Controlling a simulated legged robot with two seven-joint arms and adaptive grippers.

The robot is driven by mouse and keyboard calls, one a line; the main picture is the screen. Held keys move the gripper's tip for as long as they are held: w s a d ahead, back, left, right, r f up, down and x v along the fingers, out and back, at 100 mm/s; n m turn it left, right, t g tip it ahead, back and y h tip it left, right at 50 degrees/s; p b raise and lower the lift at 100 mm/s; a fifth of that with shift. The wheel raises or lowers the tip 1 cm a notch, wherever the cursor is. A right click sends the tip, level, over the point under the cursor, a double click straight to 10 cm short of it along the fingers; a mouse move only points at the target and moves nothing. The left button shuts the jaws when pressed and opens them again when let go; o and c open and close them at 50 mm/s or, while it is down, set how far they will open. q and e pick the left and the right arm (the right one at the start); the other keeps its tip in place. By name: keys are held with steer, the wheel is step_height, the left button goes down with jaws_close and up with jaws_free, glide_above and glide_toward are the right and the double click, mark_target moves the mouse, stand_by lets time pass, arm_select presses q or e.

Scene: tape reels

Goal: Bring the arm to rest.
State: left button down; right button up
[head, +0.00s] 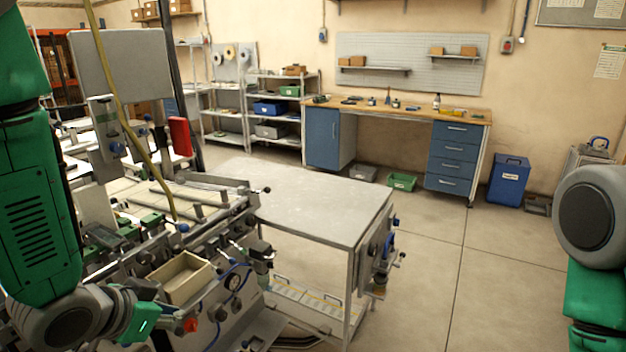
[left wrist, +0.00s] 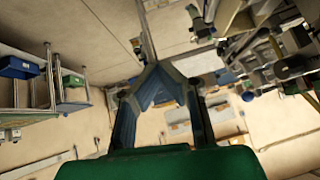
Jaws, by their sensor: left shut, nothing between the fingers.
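My left arm (head: 40,200) hangs down the left side of the head view, green with grey joints. Its forearm end lies low at the left, in front of the machine. My left gripper (left wrist: 158,76) shows in the left wrist view, its two dark fingers closing together at the tips with nothing between them. In the head view the fingers are hard to pick out against the machine parts. My right arm (head: 597,290) shows at the right edge, and its gripper is out of view.
A machine with rollers (head: 190,215) and an open beige tray (head: 182,278) stands close to my left arm. A grey table (head: 325,205) adjoins it. A workbench (head: 400,108), shelves (head: 222,112) and a blue bin (head: 508,182) stand behind. The floor (head: 490,285) at the right is clear.

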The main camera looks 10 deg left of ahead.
arm_select(q)
steer(key=s+f+n+g+b, duration=0.1)
steer(key=s+f+g+b, duration=0.1)
steer(key=s+f+b, duration=0.2)
steer(key=s+f+n+g+y+b, duration=0.1)
steer(key=s+f+g+b, duration=0.2)
steer(key=s+f, duration=0.8)
steer(key=s+f+n+g+b, duration=0.2)
steer(key=s+f+b, duration=0.4)
steer(key=f, duration=1.5)
steer(key=shift+s+f+g+y, duration=0.3)
steer(key=shift+s+f+y, duration=0.1)
steer(key=shift+s, duration=0.6)
steer(key=shift+w+a, duration=0.1)
steer(key=shift+a, duration=0.15)
steer(key=shift+d, duration=0.25)
steer(key=shift+a, duration=0.15)
